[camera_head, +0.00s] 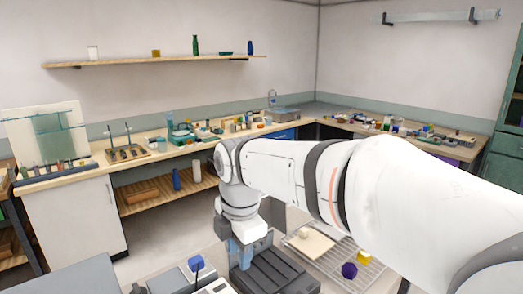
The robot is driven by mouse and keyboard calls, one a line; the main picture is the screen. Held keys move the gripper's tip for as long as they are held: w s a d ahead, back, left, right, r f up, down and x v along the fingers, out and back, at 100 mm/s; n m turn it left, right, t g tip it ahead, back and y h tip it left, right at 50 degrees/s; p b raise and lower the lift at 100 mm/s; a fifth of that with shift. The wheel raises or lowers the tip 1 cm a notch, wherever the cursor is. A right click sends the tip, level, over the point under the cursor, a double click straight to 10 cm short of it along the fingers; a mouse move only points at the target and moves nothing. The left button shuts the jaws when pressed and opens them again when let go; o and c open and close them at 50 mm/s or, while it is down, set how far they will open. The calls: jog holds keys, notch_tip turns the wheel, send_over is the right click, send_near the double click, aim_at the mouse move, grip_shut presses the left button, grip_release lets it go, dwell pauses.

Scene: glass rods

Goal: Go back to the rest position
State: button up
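My white arm reaches in from the right side of the head view and bends down near the middle. My gripper (245,252) points downward at its end, just in front of or above a dark grey ribbed block (275,275). Its fingertips are small and blend into the things behind them, so I cannot tell whether they are open, shut or holding anything. I cannot make out any glass rod near the gripper.
A wire rack (335,262) with a pale board (310,243), a yellow cube (364,257) and a purple object (349,270) lies right of the gripper. Small devices (197,270) stand left of it. A cluttered wooden bench (165,153) runs along the walls, with open floor before it.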

jog(key=s+d+f+m, duration=0.2)
jog(key=s+d+m, duration=0.2)
jog(key=d+m, duration=0.2)
jog(key=s+d+f+m+t, duration=0.1)
jog(key=s+d+f+m, duration=0.2)
jog(key=d+m, duration=0.4)
jog(key=s+d+f+m+t, duration=0.1)
jog(key=s+d+f+m, duration=0.2)
jog(key=m, duration=0.9)
jog(key=s+d, duration=0.1)
jog(key=d, duration=0.2)
jog(key=shift+s+d+h, duration=0.3)
jog(key=shift+s+d, duration=0.05)
jog(key=shift+d, duration=0.05)
jog(key=shift+a, duration=0.15)
